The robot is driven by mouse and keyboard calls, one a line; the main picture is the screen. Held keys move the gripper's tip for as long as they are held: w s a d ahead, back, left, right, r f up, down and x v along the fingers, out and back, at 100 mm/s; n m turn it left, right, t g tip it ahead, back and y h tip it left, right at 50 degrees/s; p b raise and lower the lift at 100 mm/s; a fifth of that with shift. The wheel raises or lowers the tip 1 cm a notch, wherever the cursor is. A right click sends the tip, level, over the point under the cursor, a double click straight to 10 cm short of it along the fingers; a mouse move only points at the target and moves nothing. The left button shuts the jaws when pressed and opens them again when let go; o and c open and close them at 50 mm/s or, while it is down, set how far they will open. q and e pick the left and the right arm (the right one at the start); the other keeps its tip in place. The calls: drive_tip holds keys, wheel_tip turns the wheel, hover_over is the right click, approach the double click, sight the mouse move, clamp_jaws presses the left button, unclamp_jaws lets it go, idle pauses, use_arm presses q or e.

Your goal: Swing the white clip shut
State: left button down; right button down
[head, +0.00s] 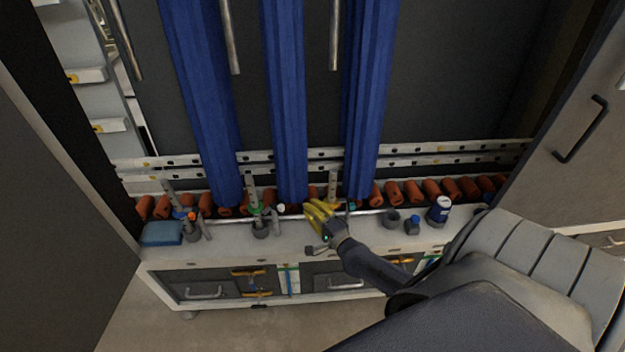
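My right gripper (318,212), with yellow fingers, reaches in from the lower right to the middle of the pale bench, among the fittings at its back edge. The fingers overlap in this view, so I cannot tell whether they are open or shut, or whether they touch anything. I cannot make out the white clip for certain. A small white piece (281,208) shows just left of the fingers, beside a grey fitting with a green ring (260,222). Anything behind the fingers is hidden. My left gripper is not in view.
A grey door (560,150) stands at right.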

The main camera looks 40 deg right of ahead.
sight(274, 209)
drive_tip(key=w+a, duration=0.3)
drive_tip(key=w, duration=0.2)
drive_tip(key=shift+a, duration=0.2)
idle(0.3)
drive_tip(key=shift+w, duration=0.1)
drive_tip(key=shift+h, duration=0.3)
